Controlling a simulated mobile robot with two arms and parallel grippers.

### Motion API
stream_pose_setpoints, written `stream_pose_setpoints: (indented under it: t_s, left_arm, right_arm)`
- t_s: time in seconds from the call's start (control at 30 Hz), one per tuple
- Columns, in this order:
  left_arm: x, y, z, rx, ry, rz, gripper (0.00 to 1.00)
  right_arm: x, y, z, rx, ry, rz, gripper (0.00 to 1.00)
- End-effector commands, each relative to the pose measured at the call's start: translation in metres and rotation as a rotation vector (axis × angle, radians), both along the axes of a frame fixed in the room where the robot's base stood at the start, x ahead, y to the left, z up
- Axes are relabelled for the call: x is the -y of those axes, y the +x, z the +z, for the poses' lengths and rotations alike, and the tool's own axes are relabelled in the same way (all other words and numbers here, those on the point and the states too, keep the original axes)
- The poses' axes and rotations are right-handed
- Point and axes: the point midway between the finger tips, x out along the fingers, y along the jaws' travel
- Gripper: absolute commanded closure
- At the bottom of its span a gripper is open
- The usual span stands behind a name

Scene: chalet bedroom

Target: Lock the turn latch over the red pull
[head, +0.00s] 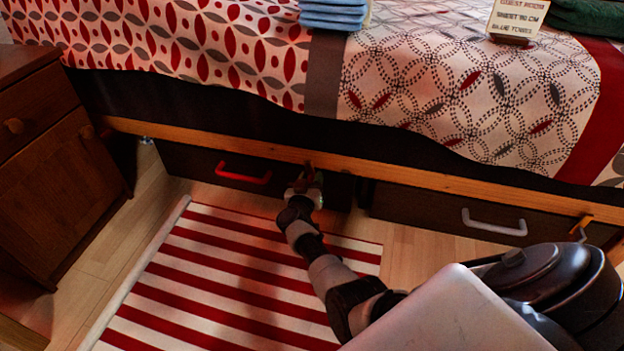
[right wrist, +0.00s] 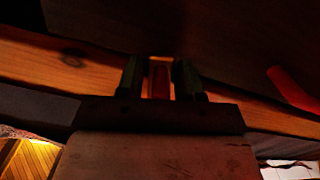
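The red pull (head: 243,174) is on the front of a dark drawer (head: 190,165) under the bed; it also shows at the right of the right wrist view (right wrist: 292,88). A small wooden turn latch (right wrist: 160,80) is on the wooden rail, right of the pull in the head view. It is mostly hidden there by my right gripper (head: 307,178). In the right wrist view the two fingers of my right gripper (right wrist: 159,80) stand on either side of the latch. Whether they grip it is unclear in the dark. My left gripper is not in view.
The wooden rail (head: 420,172) runs above the drawers. A second drawer with a grey pull (head: 494,223) and another latch (head: 581,224) is at the right. A wooden cabinet (head: 60,170) stands at the left. A striped rug (head: 215,285) covers the floor in front.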

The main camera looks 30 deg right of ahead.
Motion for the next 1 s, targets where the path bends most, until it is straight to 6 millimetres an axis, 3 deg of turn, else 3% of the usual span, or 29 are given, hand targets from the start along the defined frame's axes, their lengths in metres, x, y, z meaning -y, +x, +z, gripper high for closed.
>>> stream_pose_setpoints:
  t_s: [0.03,0.2,0.63,0.97,1.0]
  left_arm:
    - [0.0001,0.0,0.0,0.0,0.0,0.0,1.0]
    - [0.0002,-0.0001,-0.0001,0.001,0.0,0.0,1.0]
    - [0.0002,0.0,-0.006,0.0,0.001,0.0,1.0]
    - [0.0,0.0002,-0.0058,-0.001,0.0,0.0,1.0]
    - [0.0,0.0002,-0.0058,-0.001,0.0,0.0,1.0]
  right_arm:
    - [0.0001,-0.0001,0.0,0.0,0.0,0.0,0.72]
    - [0.0,-0.0001,-0.0002,0.0,0.0,0.0,0.98]
    - [-0.0077,0.0085,-0.0025,0.19,0.164,0.0,0.98]
    - [-0.0085,0.0091,-0.0022,0.208,0.181,0.001,0.98]
    - [-0.0085,0.0091,-0.0021,0.208,0.181,0.001,0.7]
